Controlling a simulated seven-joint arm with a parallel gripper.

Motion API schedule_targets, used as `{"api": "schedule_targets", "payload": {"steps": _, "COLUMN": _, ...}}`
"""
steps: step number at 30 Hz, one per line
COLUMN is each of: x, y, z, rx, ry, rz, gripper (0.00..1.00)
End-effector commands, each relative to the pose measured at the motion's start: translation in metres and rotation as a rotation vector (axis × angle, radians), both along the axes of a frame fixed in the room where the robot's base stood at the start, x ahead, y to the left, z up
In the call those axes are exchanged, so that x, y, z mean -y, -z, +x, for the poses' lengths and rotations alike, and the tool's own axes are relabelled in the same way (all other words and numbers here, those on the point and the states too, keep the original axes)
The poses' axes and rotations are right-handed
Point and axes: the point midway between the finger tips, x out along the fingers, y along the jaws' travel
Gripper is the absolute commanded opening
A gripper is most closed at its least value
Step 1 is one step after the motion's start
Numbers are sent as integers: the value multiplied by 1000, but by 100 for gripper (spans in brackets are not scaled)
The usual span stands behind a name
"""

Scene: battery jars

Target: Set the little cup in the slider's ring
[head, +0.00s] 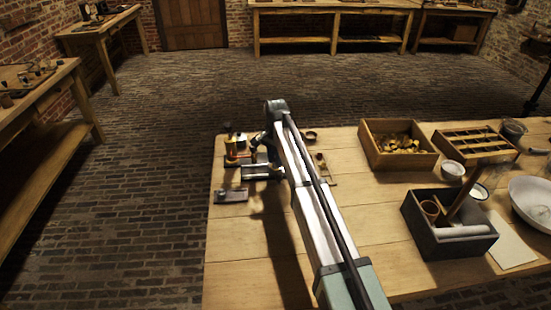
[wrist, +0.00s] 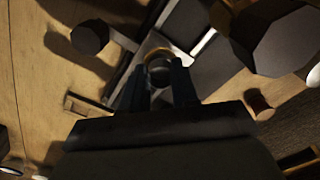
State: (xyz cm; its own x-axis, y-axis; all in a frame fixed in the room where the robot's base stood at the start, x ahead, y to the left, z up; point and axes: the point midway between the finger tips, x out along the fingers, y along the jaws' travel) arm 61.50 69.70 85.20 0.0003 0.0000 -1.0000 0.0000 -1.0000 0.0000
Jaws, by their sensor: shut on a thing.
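My gripper (wrist: 160,80) is shut on a small dark round thing, which I take to be the little cup (wrist: 158,70). A tan, brass-like arc (wrist: 156,53) shows right at the cup's far side; I take it for the slider's ring. I cannot tell whether the cup is inside the ring, above it or only beside it. In the head view my gripper (head: 259,141) is over the instrument at the table's left end. A metal slider rail (head: 262,172) lies just below it there. The cup is hidden or too small to make out in the head view.
A red and yellow apparatus (head: 236,150) stands left of the rail, with a grey plate (head: 231,196) in front. A small brown dish (head: 310,136) is behind my arm. A wooden box (head: 374,155) and a dark caddy (head: 452,246) stand right. The table's front left is clear.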

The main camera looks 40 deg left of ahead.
Motion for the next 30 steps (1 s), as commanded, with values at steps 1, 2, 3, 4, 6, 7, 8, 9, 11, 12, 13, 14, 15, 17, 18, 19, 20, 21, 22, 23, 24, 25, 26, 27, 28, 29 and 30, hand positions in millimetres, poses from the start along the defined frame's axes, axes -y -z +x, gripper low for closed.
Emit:
{"api": "schedule_targets", "payload": {"steps": 1, "x": 0, "y": 1, "z": 0, "rx": 0, "ry": 0, "rz": 0, "gripper": 1}}
{"api": "schedule_targets", "payload": {"steps": 2, "x": 0, "y": 1, "z": 0, "rx": 0, "ry": 0, "rz": 0, "gripper": 1}}
{"api": "schedule_targets", "payload": {"steps": 3, "x": 0, "y": 2, "z": 0, "rx": 0, "ry": 0, "rz": 0, "gripper": 1}}
{"api": "schedule_targets", "payload": {"steps": 4, "x": 0, "y": 2, "z": 0, "rx": 0, "ry": 0, "rz": 0, "gripper": 1}}
{"api": "schedule_targets", "payload": {"steps": 6, "x": 0, "y": 3, "z": 0, "rx": 0, "ry": 0, "rz": 0, "gripper": 1}}
{"api": "schedule_targets", "payload": {"steps": 7, "x": 0, "y": 4, "z": 0, "rx": 0, "ry": 0, "rz": 0, "gripper": 1}}
{"api": "schedule_targets", "payload": {"steps": 8, "x": 0, "y": 4, "z": 0, "rx": 0, "ry": 0, "rz": 0, "gripper": 1}}
{"api": "schedule_targets", "payload": {"steps": 9, "x": 0, "y": 5, "z": 0, "rx": 0, "ry": 0, "rz": 0, "gripper": 1}}
{"api": "schedule_targets", "payload": {"steps": 11, "x": 0, "y": 6, "z": 0, "rx": 0, "ry": 0, "rz": 0, "gripper": 1}}
{"api": "schedule_targets", "payload": {"steps": 12, "x": 0, "y": 7, "z": 0, "rx": 0, "ry": 0, "rz": 0, "gripper": 1}}
{"api": "schedule_targets", "payload": {"steps": 13, "x": 0, "y": 7, "z": 0, "rx": 0, "ry": 0, "rz": 0, "gripper": 1}}
{"api": "schedule_targets", "payload": {"steps": 14, "x": 0, "y": 8, "z": 0, "rx": 0, "ry": 0, "rz": 0, "gripper": 1}}
{"api": "schedule_targets", "payload": {"steps": 15, "x": 0, "y": 8, "z": 0, "rx": 0, "ry": 0, "rz": 0, "gripper": 1}}
{"api": "schedule_targets", "payload": {"steps": 17, "x": 0, "y": 9, "z": 0, "rx": 0, "ry": 0, "rz": 0, "gripper": 1}}
{"api": "schedule_targets", "payload": {"steps": 18, "x": 0, "y": 10, "z": 0, "rx": 0, "ry": 0, "rz": 0, "gripper": 1}}
{"api": "schedule_targets", "payload": {"steps": 19, "x": 0, "y": 10, "z": 0, "rx": 0, "ry": 0, "rz": 0, "gripper": 1}}
{"api": "schedule_targets", "payload": {"steps": 20, "x": 0, "y": 11, "z": 0, "rx": 0, "ry": 0, "rz": 0, "gripper": 1}}
{"api": "schedule_targets", "payload": {"steps": 21, "x": 0, "y": 12, "z": 0, "rx": 0, "ry": 0, "rz": 0, "gripper": 1}}
{"api": "schedule_targets", "payload": {"steps": 22, "x": 0, "y": 12, "z": 0, "rx": 0, "ry": 0, "rz": 0, "gripper": 31}}
{"api": "schedule_targets", "payload": {"steps": 23, "x": 0, "y": 11, "z": 0, "rx": 0, "ry": 0, "rz": 0, "gripper": 34}}
{"api": "schedule_targets", "payload": {"steps": 24, "x": 0, "y": 11, "z": 0, "rx": 0, "ry": 0, "rz": 0, "gripper": 38}}
{"api": "schedule_targets", "payload": {"steps": 25, "x": 0, "y": 11, "z": 0, "rx": 0, "ry": 0, "rz": 0, "gripper": 40}}
{"api": "schedule_targets", "payload": {"steps": 26, "x": 0, "y": 11, "z": 0, "rx": 0, "ry": 0, "rz": 0, "gripper": 40}}
{"api": "schedule_targets", "payload": {"steps": 27, "x": 0, "y": 11, "z": 0, "rx": 0, "ry": 0, "rz": 0, "gripper": 40}}
{"api": "schedule_targets", "payload": {"steps": 28, "x": 0, "y": 11, "z": 0, "rx": 0, "ry": 0, "rz": 0, "gripper": 40}}
{"api": "schedule_targets", "payload": {"steps": 29, "x": 0, "y": 11, "z": 0, "rx": 0, "ry": 0, "rz": 0, "gripper": 40}}
{"api": "schedule_targets", "payload": {"steps": 30, "x": 0, "y": 11, "z": 0, "rx": 0, "ry": 0, "rz": 0, "gripper": 40}}
